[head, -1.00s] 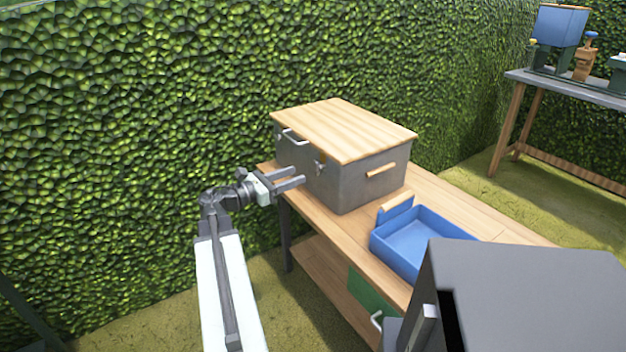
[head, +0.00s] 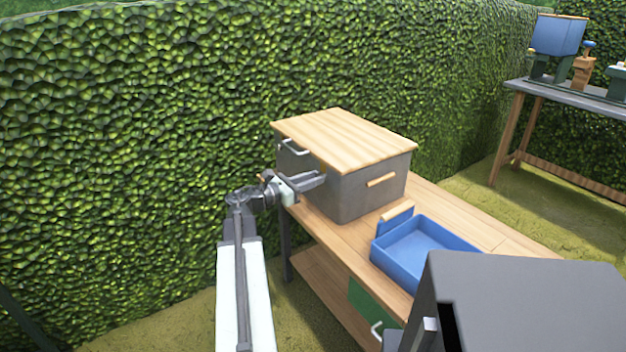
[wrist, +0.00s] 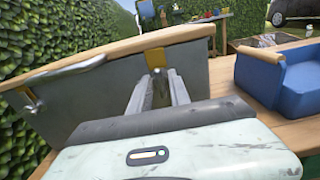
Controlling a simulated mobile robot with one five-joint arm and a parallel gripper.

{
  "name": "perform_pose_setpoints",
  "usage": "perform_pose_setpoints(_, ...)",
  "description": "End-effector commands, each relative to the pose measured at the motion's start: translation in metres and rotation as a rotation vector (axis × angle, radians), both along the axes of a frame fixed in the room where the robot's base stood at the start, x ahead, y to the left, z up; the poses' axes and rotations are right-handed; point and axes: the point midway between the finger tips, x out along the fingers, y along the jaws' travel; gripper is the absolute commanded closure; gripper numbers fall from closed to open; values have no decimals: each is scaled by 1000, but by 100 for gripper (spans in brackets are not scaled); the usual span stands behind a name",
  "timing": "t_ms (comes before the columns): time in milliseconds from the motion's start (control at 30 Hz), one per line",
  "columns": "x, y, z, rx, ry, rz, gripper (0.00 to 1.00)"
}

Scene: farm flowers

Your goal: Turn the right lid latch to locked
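A grey box (head: 342,200) with a light wooden lid (head: 345,138) stands on a wooden bench. In the wrist view, the right latch (wrist: 158,62) has a brass plate at the lid's edge and a small dark part below it. The left latch (wrist: 30,97) sits near the box's left end. My gripper (head: 322,180) is at the box's front face and hides the right latch in the head view. In the wrist view, my gripper (wrist: 160,80) has its fingers apart, one on each side of the right latch's lower part. I cannot tell whether they touch it.
A grey bar handle (wrist: 65,75) sticks out between the latches. A blue tray (head: 425,252) lies right of the box on the bench (head: 490,235). A hedge (head: 130,130) stands behind. Another table (head: 570,97) with items is at the far right.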

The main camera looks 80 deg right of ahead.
Motion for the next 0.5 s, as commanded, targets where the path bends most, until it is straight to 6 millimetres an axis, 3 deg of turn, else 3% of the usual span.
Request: perform_pose_setpoints(500,-1,0,0,-107,-98,-2,100)
